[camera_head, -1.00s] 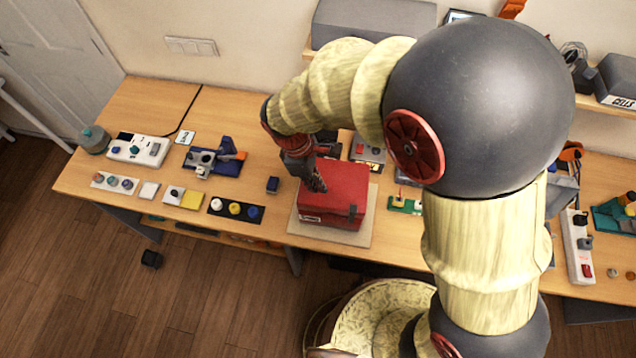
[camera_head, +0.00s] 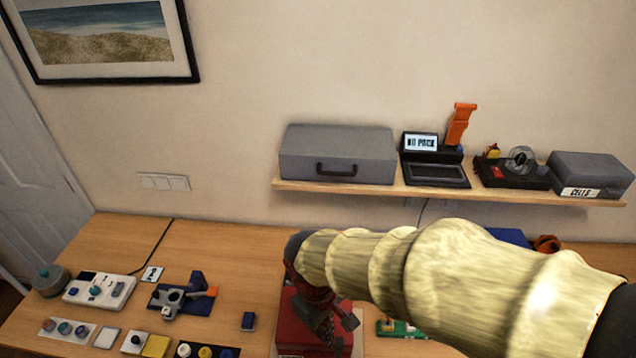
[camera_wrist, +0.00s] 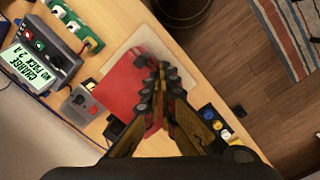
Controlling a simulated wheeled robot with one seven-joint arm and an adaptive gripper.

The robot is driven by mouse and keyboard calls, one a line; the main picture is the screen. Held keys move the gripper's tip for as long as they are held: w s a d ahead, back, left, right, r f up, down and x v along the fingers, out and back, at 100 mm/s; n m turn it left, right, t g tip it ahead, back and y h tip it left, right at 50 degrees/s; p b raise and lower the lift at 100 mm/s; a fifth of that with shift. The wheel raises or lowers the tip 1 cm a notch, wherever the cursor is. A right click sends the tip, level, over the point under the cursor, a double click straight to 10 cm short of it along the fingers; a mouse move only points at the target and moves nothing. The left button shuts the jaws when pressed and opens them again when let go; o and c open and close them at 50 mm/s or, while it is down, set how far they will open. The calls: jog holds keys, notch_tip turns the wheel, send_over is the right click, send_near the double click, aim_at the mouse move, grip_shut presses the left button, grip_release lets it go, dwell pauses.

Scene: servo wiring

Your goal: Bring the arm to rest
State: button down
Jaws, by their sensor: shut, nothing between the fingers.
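My gripper (camera_head: 334,336) hangs at the end of my arm, pointing down over the red case (camera_head: 290,335) on the table. In the wrist view my gripper (camera_wrist: 160,72) has its two fingertips together with nothing between them, in front of the red case (camera_wrist: 122,82). My arm runs in from the right in the head view and hides part of the table and of the case. I cannot tell how far the fingertips are above the lid.
A wall shelf (camera_head: 380,190) behind holds a grey case (camera_head: 338,153) and a display unit (camera_head: 433,160). On the table (camera_head: 225,260) stand a white device (camera_head: 99,289), a blue fixture (camera_head: 185,297) and a small blue block (camera_head: 248,321). The case lies on a beige mat (camera_wrist: 150,42).

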jog(key=s+d+m+t+b, duration=0.2)
jog(key=d+m+t+b, duration=0.1)
jog(key=d+b, duration=0.5)
jog(key=s+d+f+m+t+y+b, duration=0.1)
jog(key=s+d+m+t+b, duration=0.1)
jog(key=d+m+b, duration=0.4)
jog(key=d+b, duration=0.2)
jog(key=d, duration=0.1)
jog(key=shift+s+d+t+b, duration=0.2)
jog(key=shift+s+t+b, duration=0.1)
jog(key=shift+t, duration=0.1)
jog(key=c, duration=2.6)
grip_release()
jog(key=shift+f, duration=0.1)
